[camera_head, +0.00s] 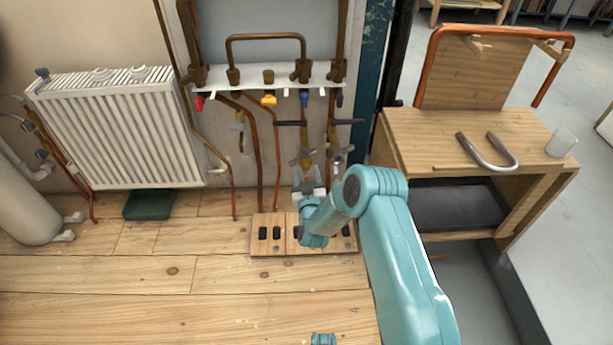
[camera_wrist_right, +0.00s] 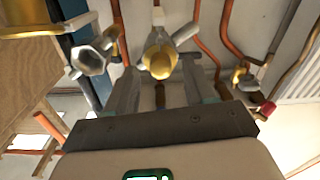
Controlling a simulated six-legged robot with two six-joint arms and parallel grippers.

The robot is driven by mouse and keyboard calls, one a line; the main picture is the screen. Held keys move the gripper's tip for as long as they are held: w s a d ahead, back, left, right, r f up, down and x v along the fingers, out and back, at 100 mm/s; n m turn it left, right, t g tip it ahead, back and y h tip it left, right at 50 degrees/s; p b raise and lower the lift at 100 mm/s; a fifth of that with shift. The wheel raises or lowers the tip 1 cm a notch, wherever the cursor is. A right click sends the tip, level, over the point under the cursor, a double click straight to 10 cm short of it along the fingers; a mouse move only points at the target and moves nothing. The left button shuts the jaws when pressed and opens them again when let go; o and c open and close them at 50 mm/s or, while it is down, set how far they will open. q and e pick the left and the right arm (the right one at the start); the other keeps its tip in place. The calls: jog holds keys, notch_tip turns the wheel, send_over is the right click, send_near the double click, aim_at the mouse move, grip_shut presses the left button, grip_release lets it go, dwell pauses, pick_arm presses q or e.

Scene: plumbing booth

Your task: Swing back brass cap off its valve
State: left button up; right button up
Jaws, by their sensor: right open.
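My right gripper (camera_head: 308,190) reaches in low toward the pipes at the wall, just below a valve with grey levers (camera_head: 302,159). In the right wrist view my right gripper (camera_wrist_right: 159,68) is open, its two fingers apart. A round brass cap (camera_wrist_right: 159,61) shows between and just beyond the fingertips, on a valve with a grey lever (camera_wrist_right: 187,32). I see nothing held, and I cannot tell whether the fingers touch the cap. In the head view the cap is too small to make out clearly.
A grey hexagonal fitting (camera_wrist_right: 91,62) and a smaller brass valve (camera_wrist_right: 244,78) flank the cap. Copper pipes (camera_head: 277,165) run close by. A slotted wooden block (camera_head: 268,245) lies below my right gripper. A radiator (camera_head: 120,130) stands left, a wooden bench (camera_head: 420,135) right.

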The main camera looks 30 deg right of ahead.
jog(key=shift+x, duration=0.9)
grip_shut()
